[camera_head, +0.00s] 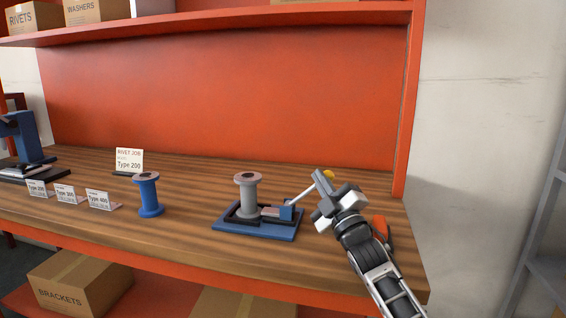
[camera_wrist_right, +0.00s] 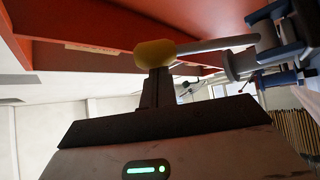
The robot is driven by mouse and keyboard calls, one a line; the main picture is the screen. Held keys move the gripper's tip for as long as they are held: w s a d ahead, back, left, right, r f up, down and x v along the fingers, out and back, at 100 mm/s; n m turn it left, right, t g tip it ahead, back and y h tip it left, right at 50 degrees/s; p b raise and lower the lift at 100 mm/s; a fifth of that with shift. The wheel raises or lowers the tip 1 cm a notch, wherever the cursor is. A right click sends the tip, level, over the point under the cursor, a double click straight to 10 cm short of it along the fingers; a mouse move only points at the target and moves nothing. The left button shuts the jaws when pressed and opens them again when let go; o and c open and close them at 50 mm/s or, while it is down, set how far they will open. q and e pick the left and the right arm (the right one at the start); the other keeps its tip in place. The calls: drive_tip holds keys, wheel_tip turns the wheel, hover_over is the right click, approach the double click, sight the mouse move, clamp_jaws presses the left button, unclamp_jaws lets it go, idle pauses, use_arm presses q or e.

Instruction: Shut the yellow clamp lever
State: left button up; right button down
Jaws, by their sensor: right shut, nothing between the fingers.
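The clamp has a blue base (camera_head: 228,226) on the wooden bench and holds an upright grey spool (camera_head: 248,192). Its grey lever rod (camera_head: 303,194) slants up to the right from a blue pivot block (camera_head: 287,212) to a yellow knob (camera_head: 328,174). My right gripper (camera_head: 321,182) is shut and empty, right at the knob and partly covering it. In the right wrist view the yellow knob (camera_wrist_right: 153,52) sits right at the tips of the closed fingers (camera_wrist_right: 157,82); contact looks likely but is not certain. My left gripper is not in view.
A blue spool (camera_head: 149,196) stands left of the clamp. Several type cards (camera_head: 66,194) and a job sign (camera_head: 129,161) stand farther left, with a blue machine (camera_head: 24,138) at the edge. An orange object (camera_head: 381,226) lies behind my right arm. A red back panel (camera_head: 230,95) rises behind.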

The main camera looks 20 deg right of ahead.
drive_tip(key=s+a+r+p, duration=0.2)
drive_tip(key=s+a+r, duration=0.4)
drive_tip(key=s+r, duration=0.6)
drive_tip(key=shift+s+a+r, duration=0.2)
drive_tip(key=shift+s+r, duration=0.05)
drive_tip(key=shift+r, duration=0.25)
